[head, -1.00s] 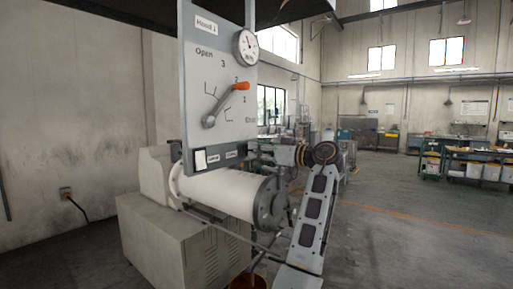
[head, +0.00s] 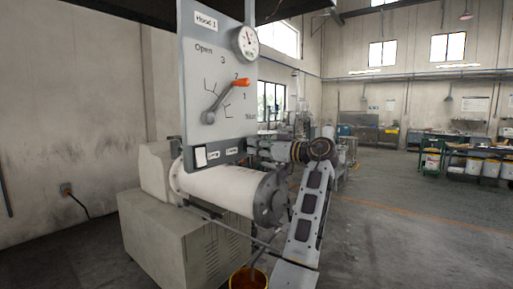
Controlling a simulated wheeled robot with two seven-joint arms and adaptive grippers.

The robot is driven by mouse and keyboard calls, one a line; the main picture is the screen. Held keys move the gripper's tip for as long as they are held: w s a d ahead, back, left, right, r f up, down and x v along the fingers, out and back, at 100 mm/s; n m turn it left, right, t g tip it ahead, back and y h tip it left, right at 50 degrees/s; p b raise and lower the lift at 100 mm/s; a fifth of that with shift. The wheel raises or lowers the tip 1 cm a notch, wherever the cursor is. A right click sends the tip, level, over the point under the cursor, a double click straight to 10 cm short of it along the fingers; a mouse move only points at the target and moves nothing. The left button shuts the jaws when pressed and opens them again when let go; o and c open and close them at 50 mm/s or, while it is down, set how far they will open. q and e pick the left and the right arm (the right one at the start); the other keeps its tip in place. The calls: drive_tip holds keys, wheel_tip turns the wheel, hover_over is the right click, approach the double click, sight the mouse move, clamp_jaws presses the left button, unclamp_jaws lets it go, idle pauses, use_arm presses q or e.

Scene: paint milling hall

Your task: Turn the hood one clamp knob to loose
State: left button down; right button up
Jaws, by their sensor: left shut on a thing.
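The hood one panel (head: 190,80) is an upright grey-white board labelled Hood 1, standing over the mill. It has an Open-to-shut scale with numbers and a lever (head: 222,105) whose orange handle points up and right, near the 2. My left gripper (head: 258,147) is at the panel's lower right edge, its arm rising from the bottom of the view. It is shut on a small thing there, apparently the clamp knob. The fingers and wrist largely cover it, so its turn position cannot be read. My right gripper is out of view.
A round gauge (head: 246,41) sits at the panel's top right. The white mill cylinder (head: 222,188) lies just below the gripper, on a grey cabinet (head: 165,235). A yellow-rimmed bucket (head: 248,279) stands in front. Open floor lies to the right, before a green bench (head: 470,152).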

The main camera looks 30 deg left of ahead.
use_arm(q)
drive_tip(key=n+b, duration=0.4)
drive_tip(key=n, duration=0.2)
drive_tip(key=n+b, duration=0.4)
drive_tip(key=n, duration=0.1)
drive_tip(key=n+b, duration=0.4)
drive_tip(key=n, duration=0.2)
drive_tip(key=shift+s+f+n, duration=0.25)
drive_tip(key=shift+f+n, duration=0.05)
drive_tip(key=shift+f, duration=0.05)
idle(0.6)
idle(0.4)
drive_tip(key=c, duration=1.5)
unclamp_jaws()
